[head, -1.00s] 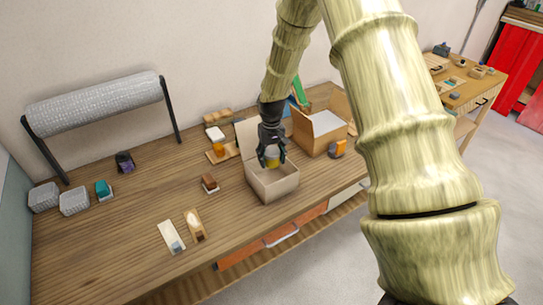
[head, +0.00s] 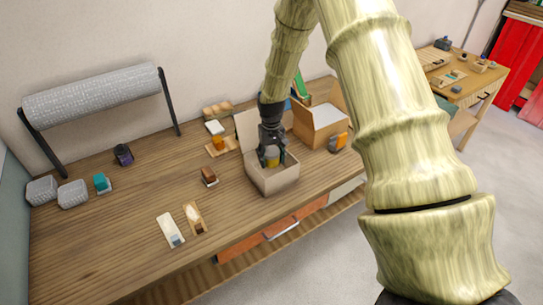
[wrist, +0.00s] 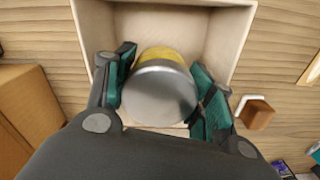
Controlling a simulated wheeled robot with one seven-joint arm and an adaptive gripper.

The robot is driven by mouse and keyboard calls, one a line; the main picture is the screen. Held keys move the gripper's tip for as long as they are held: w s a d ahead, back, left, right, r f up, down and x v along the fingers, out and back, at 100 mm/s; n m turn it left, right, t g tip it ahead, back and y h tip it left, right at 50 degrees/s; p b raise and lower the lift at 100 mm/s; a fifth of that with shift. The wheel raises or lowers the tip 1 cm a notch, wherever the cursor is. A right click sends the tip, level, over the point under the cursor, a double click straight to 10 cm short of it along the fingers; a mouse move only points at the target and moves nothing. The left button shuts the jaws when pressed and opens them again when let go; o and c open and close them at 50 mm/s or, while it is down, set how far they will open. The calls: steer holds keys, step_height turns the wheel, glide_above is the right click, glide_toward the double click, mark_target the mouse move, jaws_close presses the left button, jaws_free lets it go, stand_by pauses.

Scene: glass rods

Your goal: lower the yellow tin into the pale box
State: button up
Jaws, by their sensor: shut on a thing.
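The yellow tin (wrist: 158,92) has a grey metal top and a yellow side in the wrist view. My gripper (wrist: 160,88) is shut on it, with a green-padded finger on each side. In the head view my gripper (head: 271,158) points down into the open pale box (head: 276,183), and the tin (head: 272,153) shows between the fingers at the level of the box's opening. In the wrist view the pale box (wrist: 225,40) surrounds the tin on the far and side walls. Whether the tin touches the box floor cannot be told.
A second open carton (head: 318,123) stands close behind on the right. A small brown block (head: 208,177) lies left of the pale box. A grey roll (head: 92,93) on a stand is at the back left. The table's front left is mostly clear.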

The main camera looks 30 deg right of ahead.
mark_target(272, 151)
steer(key=shift+f+b, duration=0.45)
steer(key=shift+f, duration=0.7)
steer(key=shift+f+b, duration=1.15)
steer(key=shift+f, duration=1.35)
stand_by(2.2)
steer(key=o, duration=1.2)
steer(key=shift+c, duration=0.2)
step_height(272, 151, up, 12)
